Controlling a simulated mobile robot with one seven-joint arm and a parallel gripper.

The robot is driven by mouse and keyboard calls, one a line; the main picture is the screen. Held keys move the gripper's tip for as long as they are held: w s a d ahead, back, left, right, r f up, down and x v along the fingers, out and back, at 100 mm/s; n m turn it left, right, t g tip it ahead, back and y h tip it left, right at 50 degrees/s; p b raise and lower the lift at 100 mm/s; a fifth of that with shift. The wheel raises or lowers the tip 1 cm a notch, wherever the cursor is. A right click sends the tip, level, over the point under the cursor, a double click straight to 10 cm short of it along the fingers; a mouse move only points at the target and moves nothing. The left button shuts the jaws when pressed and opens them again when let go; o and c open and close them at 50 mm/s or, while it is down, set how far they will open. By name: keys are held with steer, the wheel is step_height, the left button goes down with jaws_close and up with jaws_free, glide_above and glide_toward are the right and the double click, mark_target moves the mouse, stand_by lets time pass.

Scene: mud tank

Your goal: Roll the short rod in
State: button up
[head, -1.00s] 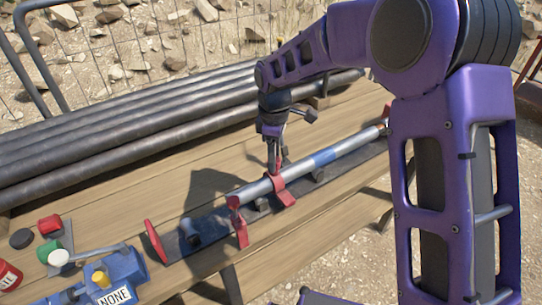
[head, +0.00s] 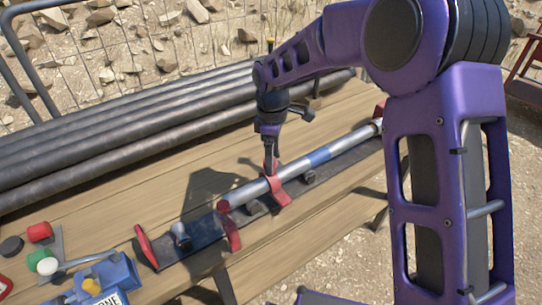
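A silver rod (head: 250,190) with a blue band (head: 318,156) lies lengthwise above a dark rail (head: 205,238) on the wooden bench. I cannot tell whether this is the short rod. Its near left end has a red edge beside a red bracket (head: 231,233). My gripper (head: 271,166) points down at the rod beside the middle bracket. Its fingertips are too small to show whether they are open or shut, or whether they touch anything.
Several long dark pipes (head: 130,140) lie along the back of the bench. A blue box (head: 118,270) with a label, a red cap (head: 40,232) and a green cap (head: 38,257) sit at the lower left. Bare bench lies between pipes and rail.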

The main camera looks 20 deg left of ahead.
steer(key=shift+a, duration=0.1)
steer(key=shift+r, duration=0.3)
step_height(320, 180, up, 17)
steer(key=shift+p, duration=0.4)
steer(key=shift+f, duration=0.1)
